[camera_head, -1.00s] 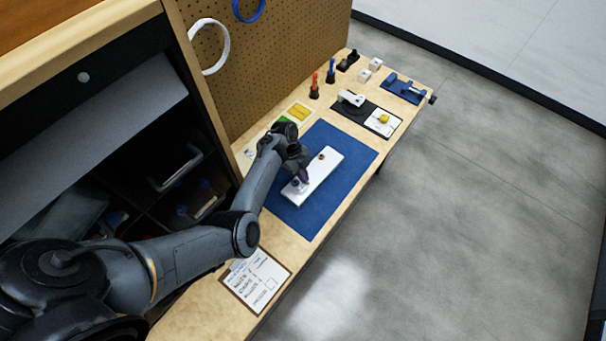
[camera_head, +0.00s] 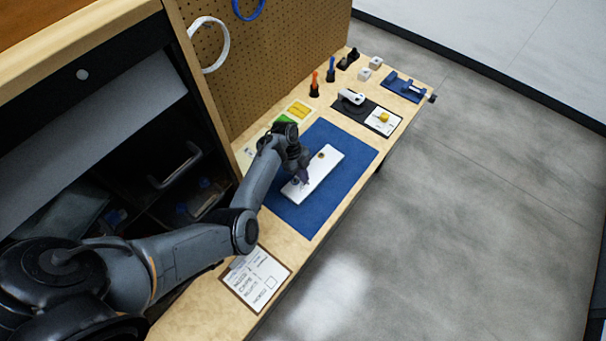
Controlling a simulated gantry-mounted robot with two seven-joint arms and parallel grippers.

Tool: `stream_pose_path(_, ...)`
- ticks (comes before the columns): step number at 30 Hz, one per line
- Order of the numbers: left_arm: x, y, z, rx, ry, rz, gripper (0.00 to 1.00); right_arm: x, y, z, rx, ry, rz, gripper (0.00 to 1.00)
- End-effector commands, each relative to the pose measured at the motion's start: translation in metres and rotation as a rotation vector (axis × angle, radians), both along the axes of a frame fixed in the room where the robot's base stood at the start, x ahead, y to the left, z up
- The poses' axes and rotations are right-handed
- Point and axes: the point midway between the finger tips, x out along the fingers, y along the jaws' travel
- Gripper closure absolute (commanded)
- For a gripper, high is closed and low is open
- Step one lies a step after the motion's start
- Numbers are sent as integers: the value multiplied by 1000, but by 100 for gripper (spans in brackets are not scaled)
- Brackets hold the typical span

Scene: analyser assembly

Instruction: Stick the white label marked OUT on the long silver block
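The long silver block (camera_head: 322,172) lies on the blue mat (camera_head: 345,145), set at a slant, with a small brown fitting (camera_head: 320,155) near its far end. My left gripper (camera_head: 301,178) points down at the near end of the block, with its fingertips at or just above the top face. The fingers are small and dark, and I cannot tell whether they are open or what is between them. I cannot make out the OUT label; it may be hidden by the gripper or too small. My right gripper is not in view.
Yellow and green label sheets (camera_head: 298,110) lie behind the mat. A black mat with a white tool (camera_head: 351,97), orange (camera_head: 314,84) and blue (camera_head: 331,70) holders and a blue fixture (camera_head: 404,87) stand farther back. A clipboard sheet (camera_head: 255,280) lies in front, below my arm.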

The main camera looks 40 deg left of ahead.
Motion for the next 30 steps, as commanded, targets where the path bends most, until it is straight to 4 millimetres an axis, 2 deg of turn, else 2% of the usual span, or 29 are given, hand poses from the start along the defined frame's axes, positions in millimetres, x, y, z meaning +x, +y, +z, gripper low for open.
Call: stream_pose_path(30, 0, 0, -6, 0, -1, -1, 100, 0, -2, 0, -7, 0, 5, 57)
